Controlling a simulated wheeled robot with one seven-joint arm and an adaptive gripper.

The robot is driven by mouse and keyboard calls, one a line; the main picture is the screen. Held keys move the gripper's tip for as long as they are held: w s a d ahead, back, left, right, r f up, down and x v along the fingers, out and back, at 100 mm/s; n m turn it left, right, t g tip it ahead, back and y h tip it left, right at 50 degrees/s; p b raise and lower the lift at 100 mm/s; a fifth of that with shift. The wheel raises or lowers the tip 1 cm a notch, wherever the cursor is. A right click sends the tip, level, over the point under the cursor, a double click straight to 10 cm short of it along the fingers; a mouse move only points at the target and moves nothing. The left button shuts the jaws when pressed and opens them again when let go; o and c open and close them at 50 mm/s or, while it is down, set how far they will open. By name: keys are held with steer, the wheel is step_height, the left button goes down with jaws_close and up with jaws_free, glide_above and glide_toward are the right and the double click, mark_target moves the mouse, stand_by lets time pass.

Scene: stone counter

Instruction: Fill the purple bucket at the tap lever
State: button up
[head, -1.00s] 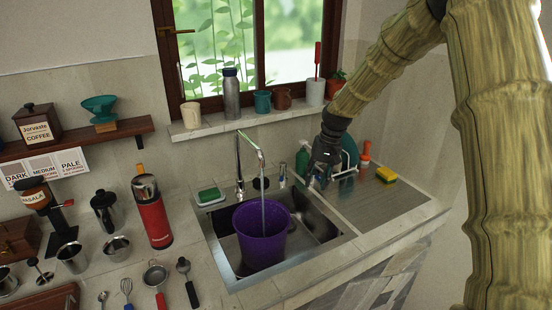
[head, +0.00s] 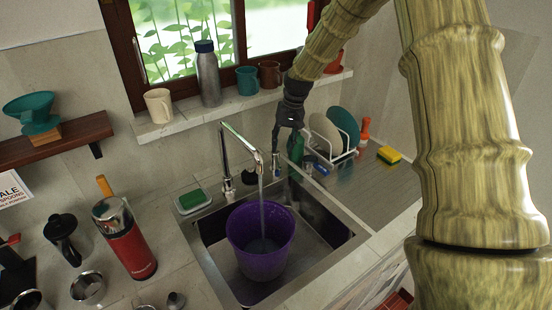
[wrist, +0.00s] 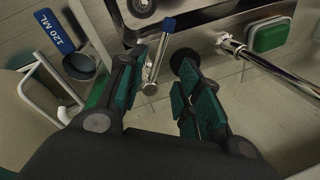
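The purple bucket (head: 245,262) stands upright in the metal sink, with a water stream falling into it from the chrome tap (head: 238,132). Water shows inside it. The blue-topped tap lever (head: 276,158) stands right of the spout. My gripper (head: 277,143) hangs pointing down right at the lever. In the wrist view, my gripper (wrist: 160,68) is open, and the lever (wrist: 167,28) with its chrome stem shows between the two fingers. I cannot tell whether a finger touches it. The bucket is not clearly visible in the wrist view.
A dish rack (head: 335,150) with plates, a green bottle (head: 295,147) and a yellow sponge (head: 389,155) are right of the gripper. A soap dish (head: 193,201) lies left of the tap. A red flask (head: 128,245) stands left of the sink. Cups line the sill.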

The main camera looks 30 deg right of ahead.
mark_target(277, 164)
steer(key=f, duration=0.2)
steer(key=a+f+p, duration=0.1)
steer(key=f, duration=0.2)
steer(key=f+p, duration=0.1)
steer(key=f, duration=0.2)
steer(key=shift+w+a, duration=0.15)
steer(key=shift+w, duration=0.25)
steer(key=shift+c, duration=0.4)
jaws_close()
